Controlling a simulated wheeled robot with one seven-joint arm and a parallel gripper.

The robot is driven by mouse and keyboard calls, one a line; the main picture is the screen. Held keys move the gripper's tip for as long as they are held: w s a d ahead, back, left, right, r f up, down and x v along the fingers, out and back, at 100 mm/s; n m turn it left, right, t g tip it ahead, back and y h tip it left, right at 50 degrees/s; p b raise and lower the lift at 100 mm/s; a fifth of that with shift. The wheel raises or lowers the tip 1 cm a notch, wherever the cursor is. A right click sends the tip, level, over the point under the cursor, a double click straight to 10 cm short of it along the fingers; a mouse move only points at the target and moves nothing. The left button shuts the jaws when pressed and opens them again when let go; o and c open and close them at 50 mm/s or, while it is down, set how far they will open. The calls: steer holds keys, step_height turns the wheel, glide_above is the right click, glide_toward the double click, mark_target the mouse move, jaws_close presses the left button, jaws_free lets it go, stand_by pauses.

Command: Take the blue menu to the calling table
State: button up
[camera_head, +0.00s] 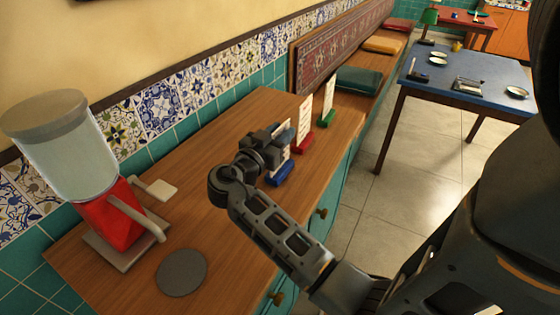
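The blue menu, a white card in a blue base (280,176), stands upright on the wooden counter top (215,180), nearest of three menus. My gripper (281,140) is at the upper part of its card, reaching over it from the left. The gripper hides part of the card, and I cannot tell whether the fingers are closed on it. A table with a blue top (470,72) stands at the upper right, and a table with a red top (466,20) stands farther back. Nothing visible marks clearly which is the calling table.
A red menu (304,138) and a green menu (327,117) stand just behind the blue one. A red dispenser with a clear container (112,215) and a grey disc (182,272) are at the left. Small dishes lie on the blue table. Tiled floor (425,175) is open between.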

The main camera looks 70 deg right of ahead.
jaws_close()
steer(key=shift+r, duration=0.1)
stand_by(0.5)
